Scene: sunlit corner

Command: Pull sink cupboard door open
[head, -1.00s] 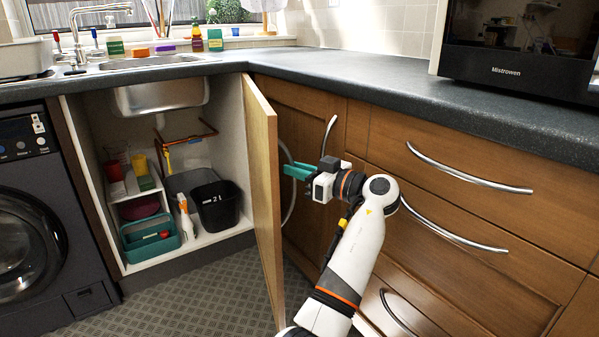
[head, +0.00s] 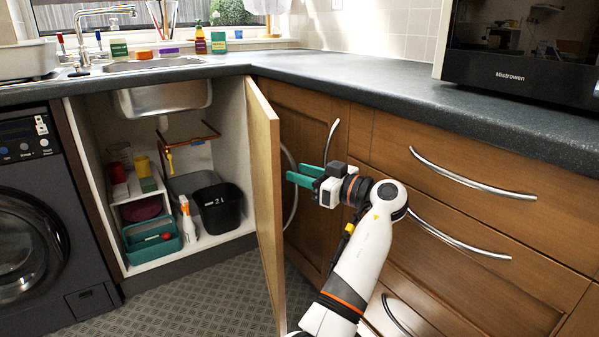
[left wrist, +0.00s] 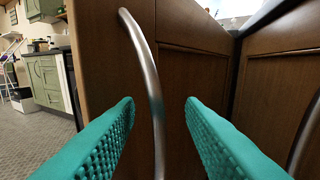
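The sink cupboard door (head: 264,190) stands wide open, seen nearly edge-on in the head view, with the cupboard's inside exposed. Its curved metal handle (head: 291,205) is on the outer face, to the right of the door's edge. My left gripper (head: 300,176) is at the handle, its teal fingers pointing left. In the left wrist view, the handle (left wrist: 148,75) runs between the two spread fingers (left wrist: 160,105), with a visible gap on each side. My right gripper is in neither view.
The cupboard holds a black bin (head: 217,207), a teal caddy (head: 152,240) and bottles. A washing machine (head: 30,215) stands at left. Wooden drawers (head: 480,225) with bar handles are close at right. Floor (head: 190,290) in front of the cupboard is clear.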

